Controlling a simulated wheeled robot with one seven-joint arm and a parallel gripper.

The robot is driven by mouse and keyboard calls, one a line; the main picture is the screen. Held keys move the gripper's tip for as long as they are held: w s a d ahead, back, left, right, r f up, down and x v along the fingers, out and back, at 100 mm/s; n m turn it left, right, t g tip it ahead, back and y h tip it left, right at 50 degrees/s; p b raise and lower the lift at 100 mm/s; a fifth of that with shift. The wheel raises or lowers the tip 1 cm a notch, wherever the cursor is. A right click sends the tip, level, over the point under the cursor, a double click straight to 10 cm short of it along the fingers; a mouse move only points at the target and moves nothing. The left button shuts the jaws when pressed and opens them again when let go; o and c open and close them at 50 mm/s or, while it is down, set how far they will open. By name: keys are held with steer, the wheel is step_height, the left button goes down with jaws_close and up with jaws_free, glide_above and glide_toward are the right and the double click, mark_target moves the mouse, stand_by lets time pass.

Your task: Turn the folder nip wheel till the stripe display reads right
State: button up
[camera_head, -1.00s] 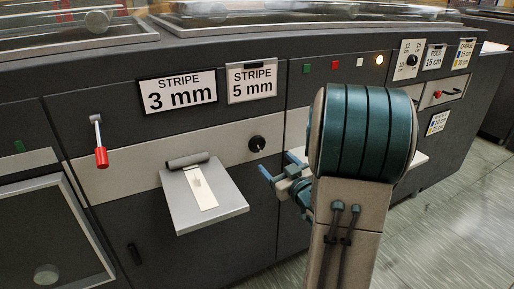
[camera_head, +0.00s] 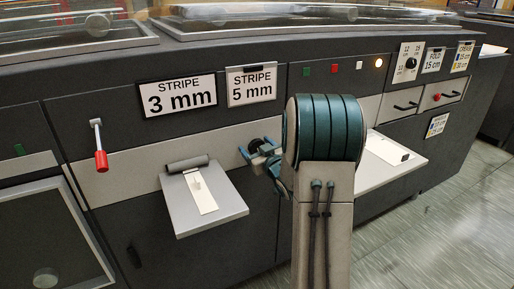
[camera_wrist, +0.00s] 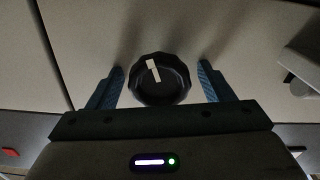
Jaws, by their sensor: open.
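The nip wheel is a black faceted knob with a pale mark, on the light band of the machine front; it shows in the wrist view (camera_wrist: 172,88) and partly in the head view (camera_head: 254,144). My gripper (camera_wrist: 160,66) is open, one blue finger on each side of the knob, with a gap on both sides. In the head view my gripper (camera_head: 257,149) is at the knob, partly hidden by my arm. The stripe display (camera_head: 178,98) reads "STRIPE 3 mm". A clipped card (camera_head: 251,83) to its right reads "STRIPE 5 mm".
A grey shelf (camera_head: 231,203) with a pale strip on it juts out left of and below the knob. A red-handled lever (camera_head: 100,160) hangs further left. Another shelf (camera_head: 400,166) juts out right of my arm. A smaller dial (camera_head: 411,63) sits at the upper right.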

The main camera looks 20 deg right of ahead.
steer(key=c, duration=1)
steer(key=shift+o, duration=0.2)
steer(key=shift+m, duration=0.3)
steer(key=m, duration=0.3)
steer(key=shift+m, duration=0.3)
steer(key=m+p, duration=0.1)
steer(key=m, duration=0.3)
steer(key=shift+d+m, duration=0.1)
steer(key=shift+m, duration=0.2)
steer(key=m+p, duration=0.2)
steer(key=m, duration=0.3)
steer(key=shift+m+p, duration=1.05)
steer(key=shift+m, duration=0.95)
steer(key=shift+f, duration=0.1)
